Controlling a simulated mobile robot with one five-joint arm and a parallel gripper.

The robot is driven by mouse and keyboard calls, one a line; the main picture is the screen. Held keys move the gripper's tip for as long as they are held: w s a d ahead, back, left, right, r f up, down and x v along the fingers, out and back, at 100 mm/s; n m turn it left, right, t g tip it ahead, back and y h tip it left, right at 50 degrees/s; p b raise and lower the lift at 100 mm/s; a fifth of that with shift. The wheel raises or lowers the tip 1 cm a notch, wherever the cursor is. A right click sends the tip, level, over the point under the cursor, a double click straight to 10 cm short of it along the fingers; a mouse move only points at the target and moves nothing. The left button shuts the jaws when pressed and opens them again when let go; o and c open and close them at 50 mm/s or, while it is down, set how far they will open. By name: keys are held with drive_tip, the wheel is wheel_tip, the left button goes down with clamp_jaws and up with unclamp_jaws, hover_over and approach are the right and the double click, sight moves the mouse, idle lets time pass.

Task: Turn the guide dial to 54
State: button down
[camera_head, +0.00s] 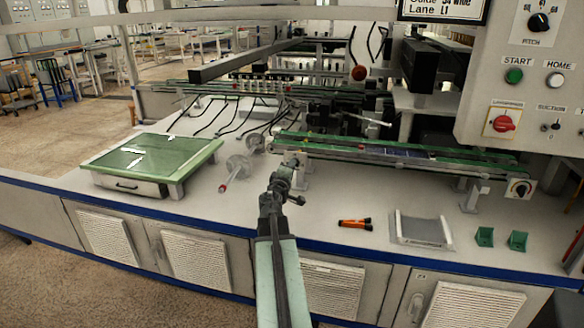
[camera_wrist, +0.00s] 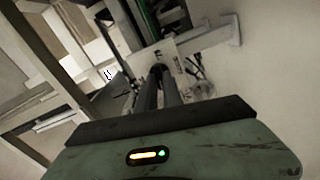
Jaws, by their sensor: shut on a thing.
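My gripper (camera_head: 290,173) is at the left front end of the green-edged conveyor rail. In the wrist view its dark fingers (camera_wrist: 161,72) are close together at a small white plate (camera_wrist: 173,48) with dark marks, which looks like the face of the guide dial. The jaws are shut on what appears to be its knob, which the fingers hide. The number it points at cannot be read. A sign (camera_head: 443,8) at the top right reads "Guide 54 wide, Lane L1", partly cut off.
Another black knob on a white plate (camera_head: 519,188) is at the rail's right end. A green-topped table (camera_head: 150,160) stands left. An orange-and-black tool (camera_head: 355,224), a grey tray (camera_head: 421,229) and green bins (camera_head: 485,237) lie right. A control panel (camera_head: 525,110) overhangs the right.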

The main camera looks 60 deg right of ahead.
drive_tip(key=n, duration=0.6)
drive_tip(key=shift+w+a+f, duration=0.15)
drive_tip(key=shift+w, duration=0.05)
idle(0.4)
drive_tip(key=c, duration=1.5)
unclamp_jaws()
drive_tip(key=shift+s, duration=0.15)
